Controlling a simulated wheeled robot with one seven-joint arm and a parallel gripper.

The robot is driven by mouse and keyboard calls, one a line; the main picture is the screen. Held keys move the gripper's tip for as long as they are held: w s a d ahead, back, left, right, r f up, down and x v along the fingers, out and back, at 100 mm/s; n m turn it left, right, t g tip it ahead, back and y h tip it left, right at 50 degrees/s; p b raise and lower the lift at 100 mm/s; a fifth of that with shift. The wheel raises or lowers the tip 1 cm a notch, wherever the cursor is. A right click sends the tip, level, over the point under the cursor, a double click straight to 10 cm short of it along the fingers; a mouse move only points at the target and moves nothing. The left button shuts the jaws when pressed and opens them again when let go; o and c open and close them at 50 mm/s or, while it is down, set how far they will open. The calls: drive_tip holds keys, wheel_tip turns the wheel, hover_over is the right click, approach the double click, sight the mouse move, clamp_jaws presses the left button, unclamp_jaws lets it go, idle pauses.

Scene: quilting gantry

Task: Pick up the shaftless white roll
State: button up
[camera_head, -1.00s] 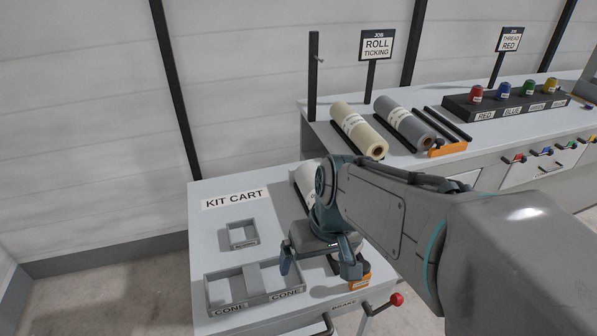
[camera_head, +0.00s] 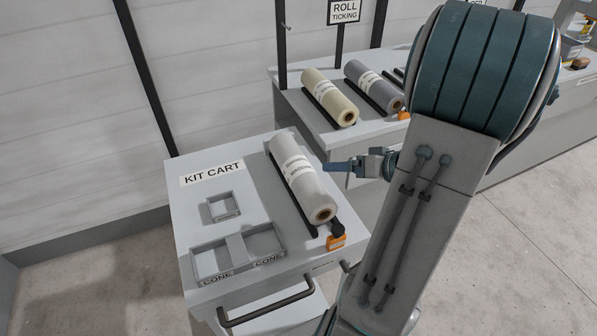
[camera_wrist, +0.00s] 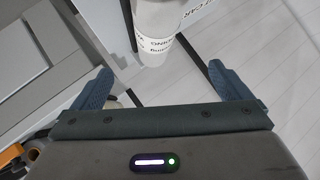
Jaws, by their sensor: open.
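The white roll (camera_head: 303,187) lies on the kit cart (camera_head: 185,215), between dark rails, with a printed band around it and a brown core showing at its near end. My gripper (camera_head: 337,168) is beside the roll on its right, apart from it in the head view. In the wrist view the jaws (camera_wrist: 160,75) are spread wide with nothing between them. The white roll (camera_wrist: 155,18) shows at the top of that view, beyond the fingertips, its printed band partly in sight.
An orange tag block (camera_head: 336,242) sits at the near end of the roll's rails. A small square holder (camera_head: 222,207) and a cone tray (camera_head: 237,250) occupy the cart's left. A cream roll (camera_head: 330,98) and a grey roll (camera_head: 374,86) lie on the bench behind.

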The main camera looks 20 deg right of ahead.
sight(311, 169)
drive_tip(key=p+x, duration=0.1)
drive_tip(key=x, duration=0.7)
drive_tip(key=shift+w+f, duration=0.15)
drive_tip(key=shift+w, duration=0.1)
drive_tip(key=shift+f+p+x, duration=0.2)
drive_tip(key=shift+p+x, duration=1.05)
drive_tip(key=shift+x, duration=1.35)
drive_tip(key=shift+d, duration=0.15)
drive_tip(key=c, duration=1.2)
